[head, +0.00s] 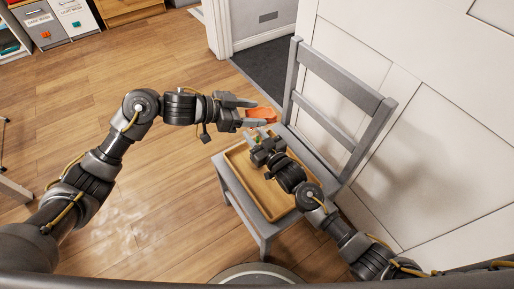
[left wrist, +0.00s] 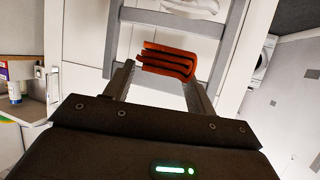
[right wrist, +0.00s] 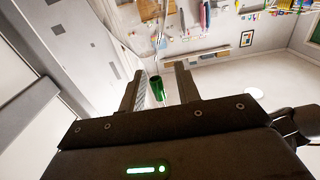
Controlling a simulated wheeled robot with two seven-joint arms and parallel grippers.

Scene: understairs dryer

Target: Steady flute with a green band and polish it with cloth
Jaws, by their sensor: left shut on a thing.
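An orange folded cloth (head: 261,115) is held by my left gripper (head: 246,111) above the far end of a grey chair seat. In the left wrist view the cloth (left wrist: 166,62) sits between the two fingers. My right gripper (head: 262,147) is low over the wooden tray on the chair. In the right wrist view a dark green band (right wrist: 157,91), apparently the flute's, shows between the spread fingers, nearer the left finger, with a gap to the right one. The rest of the flute is hard to make out.
The wooden tray (head: 262,199) lies on the grey chair (head: 335,86), whose back stands on the right beside a white panelled wall (head: 440,120). Open wooden floor (head: 150,215) lies to the left. White bins (head: 75,17) stand at the far left.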

